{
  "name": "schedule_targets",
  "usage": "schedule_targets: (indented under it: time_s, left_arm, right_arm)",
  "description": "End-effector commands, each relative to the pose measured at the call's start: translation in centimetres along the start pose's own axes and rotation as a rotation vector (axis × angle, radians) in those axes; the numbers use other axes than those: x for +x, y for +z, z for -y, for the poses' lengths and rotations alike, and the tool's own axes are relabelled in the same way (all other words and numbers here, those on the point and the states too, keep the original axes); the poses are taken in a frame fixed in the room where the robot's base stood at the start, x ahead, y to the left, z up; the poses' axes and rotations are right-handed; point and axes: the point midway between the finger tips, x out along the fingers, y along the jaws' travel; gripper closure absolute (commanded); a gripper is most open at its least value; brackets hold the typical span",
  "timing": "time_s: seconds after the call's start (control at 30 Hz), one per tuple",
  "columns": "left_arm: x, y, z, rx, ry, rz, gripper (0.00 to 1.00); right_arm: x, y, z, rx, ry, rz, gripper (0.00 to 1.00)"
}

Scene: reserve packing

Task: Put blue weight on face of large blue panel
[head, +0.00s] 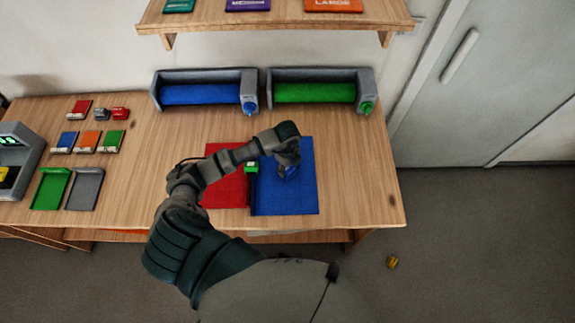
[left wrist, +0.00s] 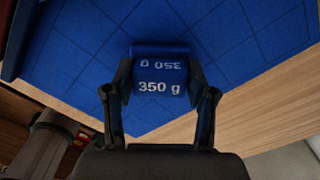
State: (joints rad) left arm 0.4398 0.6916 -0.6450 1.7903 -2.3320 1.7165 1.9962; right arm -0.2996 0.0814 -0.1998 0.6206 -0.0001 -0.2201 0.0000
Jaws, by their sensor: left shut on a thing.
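The large blue panel (head: 300,196) lies flat on the wooden table, to the right of a red panel (head: 226,191). My left gripper (head: 287,172) is over the blue panel's face. In the left wrist view, my left gripper (left wrist: 160,90) is shut on the blue weight (left wrist: 160,72), which is marked 350 g. The blue panel (left wrist: 75,50) with its grid lines fills the view behind the weight. I cannot tell whether the weight touches the panel. In the head view the weight is mostly hidden by the gripper. My right gripper is not in view.
A small green block (head: 250,168) sits at the seam between the panels. A blue roll (head: 200,94) and a green roll (head: 315,92) stand at the back. Green (head: 50,188) and grey (head: 85,188) trays lie at left. The table's right side is clear.

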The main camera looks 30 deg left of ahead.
Motion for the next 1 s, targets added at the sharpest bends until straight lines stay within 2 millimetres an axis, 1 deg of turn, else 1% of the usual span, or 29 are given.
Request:
schedule_targets:
  time_s: [0.13,0.17,0.2,0.23,0.53,0.67,0.77,1.0]
  left_arm:
    - [-0.1,0.0,0.1,0.0,-0.002,0.0,0.96]
    - [0.0,0.0,0.0,0.0,-0.001,0.0,0.37]
    - [0.0,0.0,0.0,0.0,-0.001,0.0,0.27]
    - [0.0,0.0,0.0,0.0,-0.001,0.0,0.19]
    - [-0.1,0.0,0.0,0.0,-0.001,0.0,0.19]
    - [-0.9,0.1,0.1,0.0,-0.004,0.0,0.19]
    - [-2.6,0.0,0.1,0.0,-0.006,0.001,0.19]
    - [-8.0,0.1,0.1,0.0,-0.006,0.001,0.19]
  right_arm:
    - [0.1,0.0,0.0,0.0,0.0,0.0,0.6]
    - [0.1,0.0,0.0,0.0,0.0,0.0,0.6]
    - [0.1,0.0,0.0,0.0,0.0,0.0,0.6]
    - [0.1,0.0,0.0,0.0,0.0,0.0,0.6]
    - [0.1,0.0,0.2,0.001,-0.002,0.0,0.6]
    - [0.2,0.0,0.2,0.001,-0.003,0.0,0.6]
    - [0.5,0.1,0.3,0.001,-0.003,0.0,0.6]
    - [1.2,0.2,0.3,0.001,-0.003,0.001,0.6]
